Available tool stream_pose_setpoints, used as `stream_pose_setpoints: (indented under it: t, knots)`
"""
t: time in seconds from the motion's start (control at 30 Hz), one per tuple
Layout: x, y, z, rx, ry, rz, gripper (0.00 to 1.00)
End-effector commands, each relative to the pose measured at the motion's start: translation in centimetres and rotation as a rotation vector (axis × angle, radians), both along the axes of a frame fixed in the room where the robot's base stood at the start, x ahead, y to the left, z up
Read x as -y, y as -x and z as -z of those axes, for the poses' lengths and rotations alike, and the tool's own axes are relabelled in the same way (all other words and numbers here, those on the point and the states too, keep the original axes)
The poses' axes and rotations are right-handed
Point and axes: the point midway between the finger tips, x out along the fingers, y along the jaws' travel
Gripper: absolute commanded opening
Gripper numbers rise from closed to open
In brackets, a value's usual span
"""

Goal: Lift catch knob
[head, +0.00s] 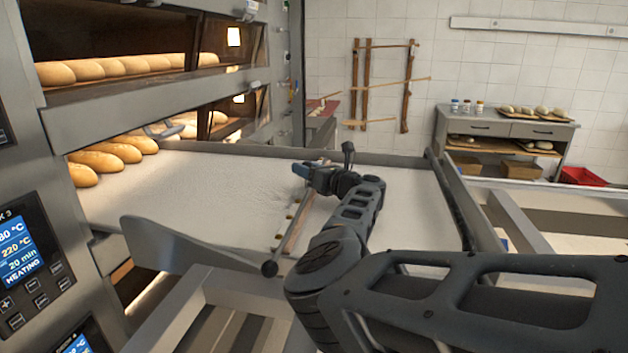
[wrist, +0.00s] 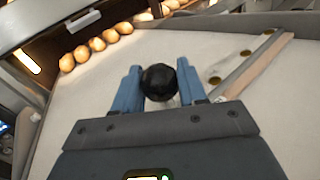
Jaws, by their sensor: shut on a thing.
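The catch knob (wrist: 159,82) is a round black ball. In the wrist view it sits between the two blue fingers of my gripper (wrist: 160,86), which is shut on it. In the head view my gripper (head: 303,170) is over the pale loader belt (head: 200,185), near the far end of a narrow bar (head: 298,222). The held knob cannot be made out there. The bar also shows in the wrist view (wrist: 252,70), to the right of the fingers, with brass discs beside it. Another dark ball (head: 269,268) is at the bar's near end.
Deck ovens stand on the left, with loaves (head: 110,152) at the belt's oven end and a handle (head: 160,131) above. A raised grey side plate (head: 190,250) edges the near side. A dark rail (head: 455,195) bounds the right. The belt's middle is bare.

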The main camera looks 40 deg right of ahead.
Motion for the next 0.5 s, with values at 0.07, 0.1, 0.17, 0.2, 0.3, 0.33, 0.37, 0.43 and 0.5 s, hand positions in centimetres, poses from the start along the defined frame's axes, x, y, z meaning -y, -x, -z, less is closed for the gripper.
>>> stream_pose_setpoints:
  t: [0.07, 0.1, 0.17, 0.2, 0.3, 0.33, 0.37, 0.43, 0.5]
  knots:
    - [-0.01, -0.11, -0.57, 0.006, 0.003, -0.001, 0.0]
    - [-0.01, -0.1, -0.6, 0.007, 0.002, -0.001, 0.0]
    - [-0.01, -0.11, -0.65, 0.008, 0.003, -0.001, 0.0]
    - [-0.01, -0.11, -0.68, 0.008, 0.003, -0.001, 0.0]
    - [0.0, -0.11, -0.69, 0.009, 0.003, 0.0, 0.49]
    - [-0.01, -0.1, -0.66, 0.008, 0.003, -0.001, 0.52]
    - [0.0, -0.09, -0.63, 0.008, 0.003, -0.001, 0.55]
    - [0.0, -0.07, -0.56, 0.006, 0.003, -0.001, 0.62]
    - [0.0, -0.06, -0.5, 0.005, 0.003, 0.0, 0.65]
